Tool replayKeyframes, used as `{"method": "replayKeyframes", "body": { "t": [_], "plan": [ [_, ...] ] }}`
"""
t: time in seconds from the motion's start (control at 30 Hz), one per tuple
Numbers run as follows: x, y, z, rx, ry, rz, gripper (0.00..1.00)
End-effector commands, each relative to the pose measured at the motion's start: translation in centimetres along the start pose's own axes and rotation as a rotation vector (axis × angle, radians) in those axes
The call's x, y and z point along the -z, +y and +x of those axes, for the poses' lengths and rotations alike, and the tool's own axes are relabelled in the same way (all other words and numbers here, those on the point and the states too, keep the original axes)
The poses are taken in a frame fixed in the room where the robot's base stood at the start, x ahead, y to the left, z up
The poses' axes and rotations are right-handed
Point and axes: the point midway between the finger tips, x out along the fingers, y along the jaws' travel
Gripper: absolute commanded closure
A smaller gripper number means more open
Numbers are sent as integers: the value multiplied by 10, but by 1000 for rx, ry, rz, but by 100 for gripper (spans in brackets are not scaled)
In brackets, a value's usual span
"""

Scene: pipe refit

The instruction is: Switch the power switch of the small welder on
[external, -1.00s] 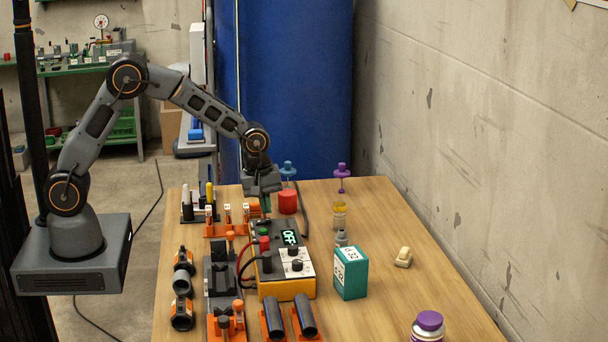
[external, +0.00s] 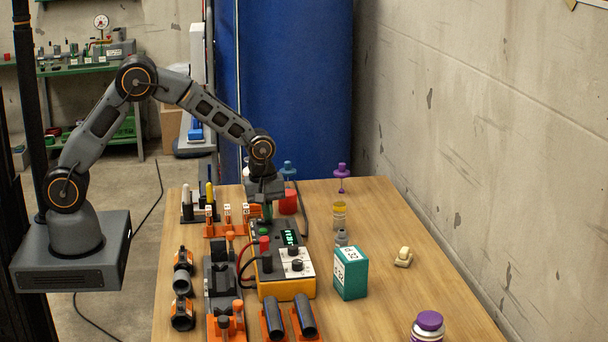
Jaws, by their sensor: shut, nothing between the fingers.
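The small welder (external: 300,286) stands on the bench, a yellow-and-black box with a white front panel and dark knobs. Its display (external: 290,237) is lit with green characters that look like digits, too small to read surely. A red and a green terminal sit on its left side. My gripper (external: 267,212) is shut and empty, pointing down at the back of the welder's top. I cannot tell whether its fingertips touch the welder. The power switch is not clearly visible; the gripper may hide it.
A teal box (external: 351,273) stands close to the right of the welder. Black-and-orange clamps (external: 183,314) and a fixture (external: 222,285) lie to the left. Dark pipes in orange holders (external: 304,316) are in front. A red cylinder (external: 288,202) stands behind. The right side of the bench is mostly free.

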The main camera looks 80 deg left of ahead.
Motion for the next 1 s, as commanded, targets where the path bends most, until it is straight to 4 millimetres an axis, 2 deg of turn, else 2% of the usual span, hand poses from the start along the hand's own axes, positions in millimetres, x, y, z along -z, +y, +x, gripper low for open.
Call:
{"method": "replayKeyframes", "body": {
  "t": [0.5, 0.83, 1.0],
  "plan": [
    [0, -16, -2, 9, -1, 0, 100],
    [0, -16, -4, 5, 0, 0, 100],
    [0, -16, -16, 3, 0, 0, 100]
  ]
}}
